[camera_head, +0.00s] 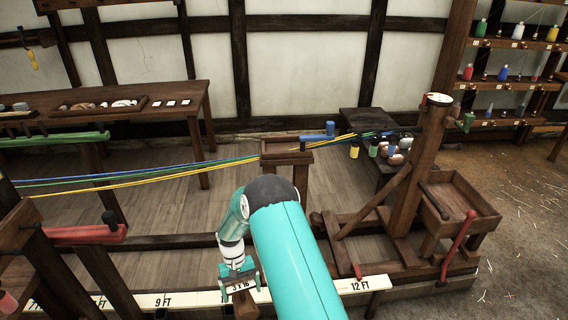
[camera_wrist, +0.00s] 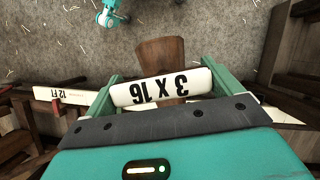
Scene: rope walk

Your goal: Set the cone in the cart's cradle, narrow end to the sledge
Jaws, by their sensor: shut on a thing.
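My gripper (camera_head: 238,282) hangs low at the near rail, its fingers also showing in the wrist view (camera_wrist: 160,85). It is shut on a white plate marked 3 X 16 (camera_wrist: 157,87), held across the fingers. A brown tapered wooden piece (camera_wrist: 160,52) shows behind the plate; I cannot tell whether it is joined to it or is the cone. No cone shows clearly elsewhere. A small wooden stand, perhaps the cart (camera_head: 287,158), stands mid-rail by the strands. Its cradle cannot be made out. The tall post at right (camera_head: 408,190) with a wooden box (camera_head: 462,205) may be the sledge.
Blue, green and yellow strands (camera_head: 150,178) stretch from the left frame to the stand and on to the right post. A white marked strip (camera_head: 345,287) lies along the rail. A table (camera_head: 185,95) and a bobbin shelf (camera_head: 505,75) stand behind. Floor at far right is open.

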